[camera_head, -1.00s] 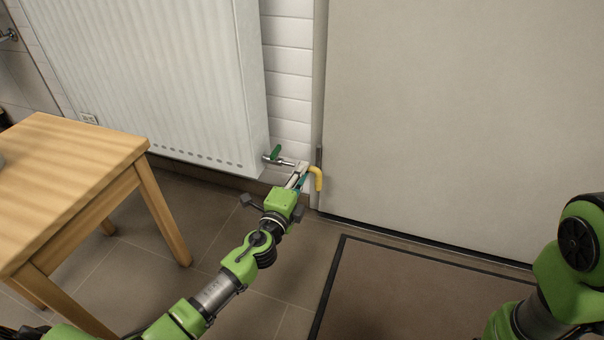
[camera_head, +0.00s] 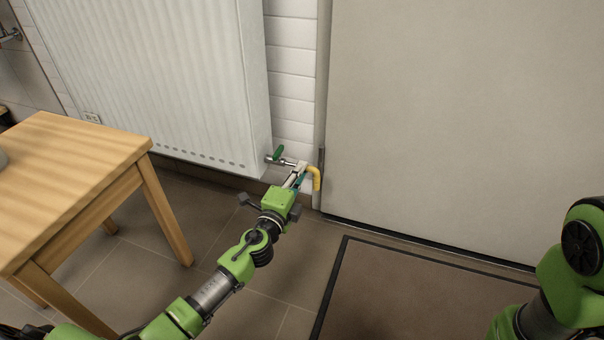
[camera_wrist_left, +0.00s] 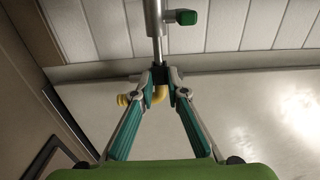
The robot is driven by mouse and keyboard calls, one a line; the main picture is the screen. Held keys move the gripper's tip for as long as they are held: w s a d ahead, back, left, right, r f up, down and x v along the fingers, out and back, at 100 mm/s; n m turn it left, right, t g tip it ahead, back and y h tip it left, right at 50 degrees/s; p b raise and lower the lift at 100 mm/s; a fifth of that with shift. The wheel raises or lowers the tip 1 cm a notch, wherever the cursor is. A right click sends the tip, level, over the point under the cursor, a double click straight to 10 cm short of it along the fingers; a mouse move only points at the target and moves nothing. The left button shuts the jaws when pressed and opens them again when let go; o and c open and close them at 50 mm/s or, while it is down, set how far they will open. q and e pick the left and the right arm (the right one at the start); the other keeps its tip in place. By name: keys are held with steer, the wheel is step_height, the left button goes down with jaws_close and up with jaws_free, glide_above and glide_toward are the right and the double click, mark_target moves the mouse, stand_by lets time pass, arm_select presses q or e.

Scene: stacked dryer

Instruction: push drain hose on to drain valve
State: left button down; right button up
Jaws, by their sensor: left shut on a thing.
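The drain valve (camera_head: 286,161) is a metal spout with a green handle (camera_head: 279,153), sticking out beside the radiator's lower right corner. It also shows at the top of the left wrist view (camera_wrist_left: 153,25), pointing at the fingertips. My left gripper (camera_head: 301,170) is shut on the yellow drain hose (camera_head: 316,178), which bends downward on the right of the fingers. In the left wrist view the hose (camera_wrist_left: 158,95) shows between and behind the fingertips. My right gripper is outside the view.
A white radiator (camera_head: 150,80) hangs on the tiled wall to the left. A wooden table (camera_head: 75,185) stands at the left. A large pale door or panel (camera_head: 460,120) is at the right, with a dark-edged mat (camera_head: 420,295) before it. Floor between is free.

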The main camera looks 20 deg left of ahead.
arm_select(q)
steer(key=shift+a, duration=1.1)
steer(key=c, duration=1.9)
jaws_free()
